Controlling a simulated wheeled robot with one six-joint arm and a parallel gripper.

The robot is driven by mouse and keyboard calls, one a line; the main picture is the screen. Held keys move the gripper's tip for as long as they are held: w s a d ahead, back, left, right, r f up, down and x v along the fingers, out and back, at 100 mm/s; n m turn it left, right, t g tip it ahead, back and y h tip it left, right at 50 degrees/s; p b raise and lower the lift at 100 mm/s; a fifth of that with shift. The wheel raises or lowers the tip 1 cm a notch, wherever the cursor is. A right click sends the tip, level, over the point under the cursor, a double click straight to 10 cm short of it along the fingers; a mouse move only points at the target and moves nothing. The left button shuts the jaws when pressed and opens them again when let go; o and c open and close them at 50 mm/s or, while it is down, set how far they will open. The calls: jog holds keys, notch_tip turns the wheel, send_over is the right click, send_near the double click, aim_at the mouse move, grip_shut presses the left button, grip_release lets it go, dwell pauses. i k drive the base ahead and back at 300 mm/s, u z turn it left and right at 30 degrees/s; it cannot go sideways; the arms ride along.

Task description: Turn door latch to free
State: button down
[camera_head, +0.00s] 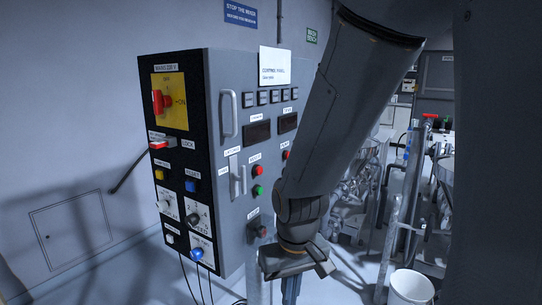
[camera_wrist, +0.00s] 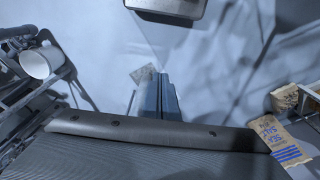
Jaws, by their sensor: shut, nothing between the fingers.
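The grey control panel (camera_head: 230,160) stands left of centre in the head view, its black side strip facing left. A grey pull handle (camera_head: 229,114) is high on its front, and a lighter upright lever piece (camera_head: 236,176) sits lower, near small labels. A dark knob (camera_head: 262,231) is low on the front. The labels are too small to read, so I cannot tell surely which part is the door latch. My gripper (camera_head: 298,262) hangs just right of the panel's lower front edge, shut and empty, apart from the lever. The wrist view shows no latch that I can recognise.
Red and green buttons (camera_head: 257,190) sit beside the lever. Pipework and metal vessels (camera_head: 365,180) stand behind my arm at right. A white bucket (camera_head: 408,287) is on the floor; it also shows in the wrist view (camera_wrist: 40,62). A torn brown sack (camera_wrist: 278,138) lies at right there.

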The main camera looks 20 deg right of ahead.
aim_at(242, 178)
jog(key=u, duration=2.1)
jog(key=k, duration=0.8)
jog(key=z, duration=1.45)
